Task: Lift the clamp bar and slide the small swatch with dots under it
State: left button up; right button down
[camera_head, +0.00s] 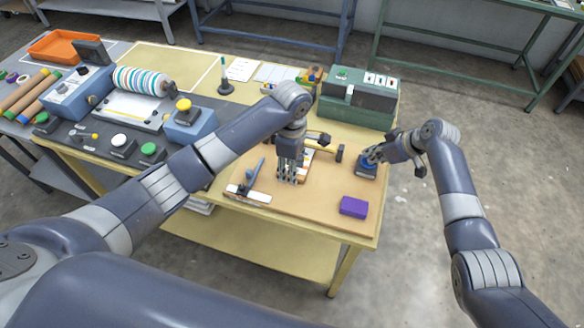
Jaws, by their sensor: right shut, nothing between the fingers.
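A white strip with a dark bar and a blue upright lever (250,193) lies at the front left of the tan board; it may be the clamp bar, but I cannot be sure. My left gripper (287,180) points down over the board, right of this strip. It partly hides a small pale piece (304,163); I cannot make out dots on it, nor whether the fingers are open. My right gripper (370,157) is shut and empty at a dark block with a blue round top (367,165). I cannot tell whether it touches the block.
A purple block (353,207) lies on the tan board (310,210) near the front right. A green-grey box (357,98) stands behind. A blue machine with a striped roller (143,80) and several buttons stand at left. The board's front middle is clear.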

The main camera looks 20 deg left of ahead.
pick_arm(q)
jog(key=shift+r, duration=0.1)
pick_arm(e)
jog(key=shift+s+d+f, duration=0.1)
jog(key=shift+s+f, duration=0.15)
jog(key=shift+f, duration=0.05)
jog(key=shift+w+r+p, duration=0.15)
jog(key=shift+r+p, duration=0.7)
jog(key=shift+r, duration=0.05)
pick_arm(q)
notch_tip(320, 180, up, 6)
jog(key=p, duration=0.4)
jog(key=shift+p, duration=0.3)
pick_arm(e)
notch_tip(320, 180, up, 6)
jog(key=shift+w, duration=0.15)
